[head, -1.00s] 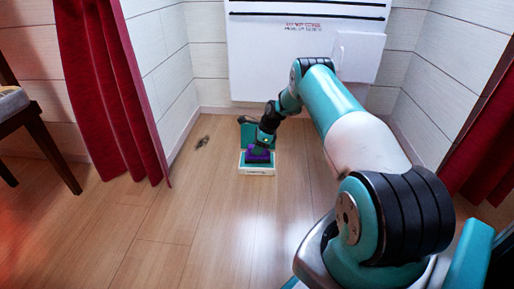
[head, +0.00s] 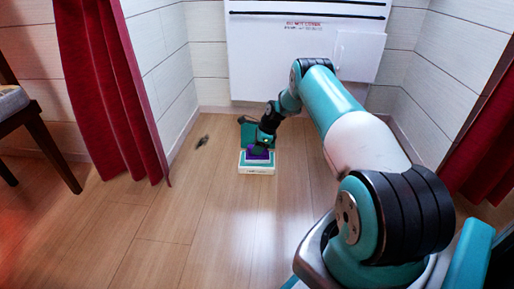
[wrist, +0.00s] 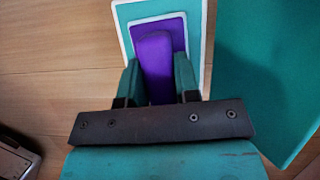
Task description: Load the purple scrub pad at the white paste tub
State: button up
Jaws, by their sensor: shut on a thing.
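The white paste tub (head: 257,170) stands on the wood floor near the back wall, open at the top, with teal inside its white rim. In the head view the pad (head: 258,153) is over the tub's opening. I cannot tell whether it touches the paste. My gripper (head: 263,146) hides part of the tub's far side.
A small dark thing (head: 202,141) lies on the floor to the left. Red curtains and a chair (head: 35,120) flank the free floor in front.

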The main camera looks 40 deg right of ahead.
dwell(0.4)
jog(key=shift+r+p, duration=2.95)
jog(key=shift+r, duration=0.5)
